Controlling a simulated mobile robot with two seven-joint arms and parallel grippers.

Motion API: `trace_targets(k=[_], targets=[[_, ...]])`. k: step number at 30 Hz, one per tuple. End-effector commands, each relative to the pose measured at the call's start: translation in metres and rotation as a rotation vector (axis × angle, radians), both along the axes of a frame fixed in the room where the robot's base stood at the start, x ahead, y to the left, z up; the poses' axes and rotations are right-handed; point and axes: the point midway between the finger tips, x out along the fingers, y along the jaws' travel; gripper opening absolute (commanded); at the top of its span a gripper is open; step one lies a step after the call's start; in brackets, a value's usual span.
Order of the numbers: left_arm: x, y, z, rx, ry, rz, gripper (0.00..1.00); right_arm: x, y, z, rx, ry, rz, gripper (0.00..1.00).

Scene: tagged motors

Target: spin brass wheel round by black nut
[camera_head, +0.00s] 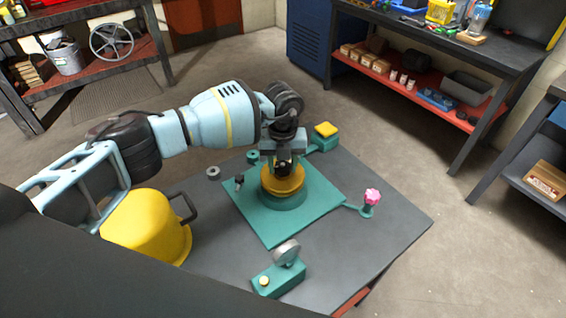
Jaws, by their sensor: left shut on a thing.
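The brass wheel (285,186) lies flat on a round teal hub (284,202) on a square teal plate, near the middle of the table. My left gripper (283,165) comes down over the wheel from above. It is shut on the black nut at the wheel's top. The nut is mostly hidden between the fingers, so its exact outline cannot be told. My right gripper is not in view.
A yellow pot (150,225) with a dark handle stands at the left. Around the teal plate (265,228) are a small black-topped post (239,182), a pink knob (372,197), a yellow-topped block (326,130) and a teal block with a silver disc (287,252). The table's right side is clear.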

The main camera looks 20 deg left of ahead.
Motion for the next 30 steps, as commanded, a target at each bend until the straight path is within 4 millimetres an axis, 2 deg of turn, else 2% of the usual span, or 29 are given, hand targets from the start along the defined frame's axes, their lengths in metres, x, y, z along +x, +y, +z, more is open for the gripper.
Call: trace_targets(k=[16,21,27,28,30], targets=[[0.000,0.001,-0.002,0.000,0.004,-0.649,0.25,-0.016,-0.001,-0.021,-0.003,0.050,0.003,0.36],[0.000,0.001,-0.001,0.001,0.002,-0.741,0.25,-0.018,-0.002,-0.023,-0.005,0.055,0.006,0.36],[0.000,0.001,0.000,0.001,0.002,-0.745,0.25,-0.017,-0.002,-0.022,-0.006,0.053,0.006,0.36],[0.000,0.001,0.000,0.001,0.002,-0.744,0.43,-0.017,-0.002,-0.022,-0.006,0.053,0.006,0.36],[0.000,0.001,0.000,0.001,0.001,-0.744,0.52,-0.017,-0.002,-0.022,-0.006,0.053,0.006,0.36]])
